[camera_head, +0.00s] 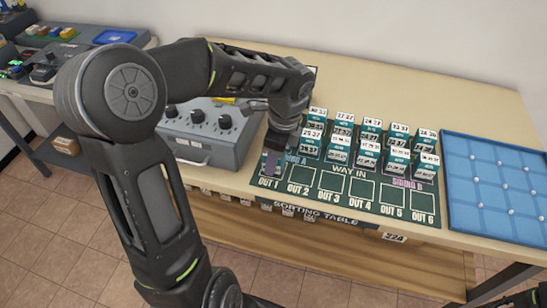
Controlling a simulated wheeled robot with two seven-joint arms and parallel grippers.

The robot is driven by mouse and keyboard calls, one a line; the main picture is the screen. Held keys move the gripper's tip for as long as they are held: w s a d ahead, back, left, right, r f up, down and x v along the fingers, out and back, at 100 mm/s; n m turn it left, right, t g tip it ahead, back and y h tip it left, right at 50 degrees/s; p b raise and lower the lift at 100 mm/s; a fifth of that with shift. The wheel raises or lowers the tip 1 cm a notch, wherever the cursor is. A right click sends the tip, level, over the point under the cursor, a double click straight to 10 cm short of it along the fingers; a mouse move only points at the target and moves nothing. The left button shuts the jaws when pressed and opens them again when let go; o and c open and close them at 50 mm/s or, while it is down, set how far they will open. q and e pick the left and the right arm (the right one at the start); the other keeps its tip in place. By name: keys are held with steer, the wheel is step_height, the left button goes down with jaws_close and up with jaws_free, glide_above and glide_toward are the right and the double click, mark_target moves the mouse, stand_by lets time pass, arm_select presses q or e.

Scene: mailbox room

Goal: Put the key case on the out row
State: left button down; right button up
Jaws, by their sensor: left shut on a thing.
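My left gripper (276,148) points down at the left end of the green sorting mat (312,207), over the OUT 1 square. It is shut on a small purple-grey piece, which looks like the key case (271,160). The fingers hide part of it, and I cannot tell whether it touches the mat. The out row has outlined squares labelled OUT 1 to OUT 6; the OUT 2 square (301,175) and those to its right look empty.
A grey box with knobs (206,130) is left of the mat. A blue divided tray (494,185) lies to the right. The table (420,100) is bare at the back.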

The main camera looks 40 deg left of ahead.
arm_select(q)
steer(key=c, duration=1.4)
jaws_free()
steer(key=shift+f, duration=0.15)
steer(key=o, duration=0.5)
steer(key=r, duration=0.4)
steer(key=d+r, duration=0.1)
steer(key=r, duration=0.7)
steer(key=shift+w+d+r+p, duration=0.15)
steer(key=shift+w+d+p, duration=0.15)
steer(key=shift+d+p, duration=0.05)
